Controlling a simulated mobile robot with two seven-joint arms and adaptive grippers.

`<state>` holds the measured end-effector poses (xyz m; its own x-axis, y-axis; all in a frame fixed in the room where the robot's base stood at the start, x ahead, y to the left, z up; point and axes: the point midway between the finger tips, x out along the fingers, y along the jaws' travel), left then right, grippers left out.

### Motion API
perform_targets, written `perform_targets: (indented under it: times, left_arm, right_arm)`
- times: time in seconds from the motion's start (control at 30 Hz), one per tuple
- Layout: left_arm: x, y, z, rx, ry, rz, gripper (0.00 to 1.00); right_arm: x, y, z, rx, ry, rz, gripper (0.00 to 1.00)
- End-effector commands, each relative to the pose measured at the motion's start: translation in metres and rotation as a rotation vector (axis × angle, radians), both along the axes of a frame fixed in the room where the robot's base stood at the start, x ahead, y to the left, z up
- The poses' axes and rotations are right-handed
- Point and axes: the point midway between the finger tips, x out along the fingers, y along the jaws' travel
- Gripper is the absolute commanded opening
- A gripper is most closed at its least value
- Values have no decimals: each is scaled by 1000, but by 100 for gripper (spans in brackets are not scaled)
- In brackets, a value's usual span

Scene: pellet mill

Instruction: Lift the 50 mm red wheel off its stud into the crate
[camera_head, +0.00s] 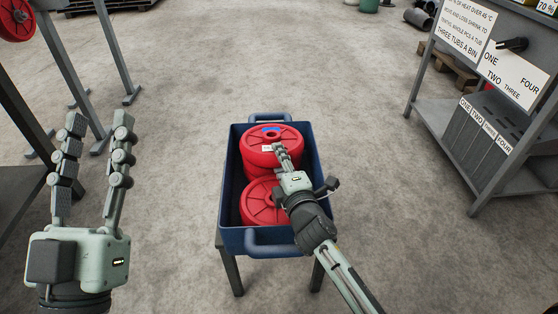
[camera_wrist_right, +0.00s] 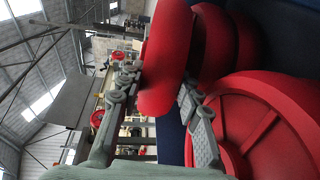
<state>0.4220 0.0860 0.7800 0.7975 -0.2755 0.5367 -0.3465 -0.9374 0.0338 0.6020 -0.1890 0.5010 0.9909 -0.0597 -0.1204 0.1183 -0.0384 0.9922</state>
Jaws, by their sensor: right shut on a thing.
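A blue crate (camera_head: 226,190) stands on a small stand in the middle of the head view, with red wheels in it. My right gripper (camera_head: 281,152) is over the crate, shut on the rim of the upper rear red wheel (camera_head: 262,138), which has a white label and a blue mark. In the right wrist view this wheel (camera_wrist_right: 165,55) lies between the two fingers. Its size marking cannot be read. A front red wheel (camera_head: 260,207) lies flat in the crate. My left gripper (camera_head: 99,120) is open and empty at the left, away from the crate.
Another red wheel (camera_head: 14,22) hangs on a grey frame (camera_head: 70,75) at the upper left. A grey bench (camera_head: 440,120) with signs and numbered slots (camera_head: 482,135) stands at the right. The floor around the crate is clear.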

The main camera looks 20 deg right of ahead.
Motion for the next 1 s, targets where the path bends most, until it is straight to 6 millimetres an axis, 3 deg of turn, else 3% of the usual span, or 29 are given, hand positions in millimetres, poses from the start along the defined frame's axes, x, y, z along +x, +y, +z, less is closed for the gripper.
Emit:
perform_targets:
  times: [0.3, 0.33, 0.5, 1.0]
  left_arm:
    - [0, 0, -2, 0, 0, 0, 40]
    - [0, 0, -2, 0, 0, 0, 40]
    - [0, 0, -2, 0, 0, 0, 40]
    - [0, 0, -2, 0, 0, 0, 40]
  right_arm:
    - [1, 0, 4, -2, -13, 2, 0]
    - [1, 0, 4, -2, -13, 2, 36]
    - [0, 0, 3, -1, -11, 2, 58]
    - [-2, 0, -6, -1, 7, -1, 58]
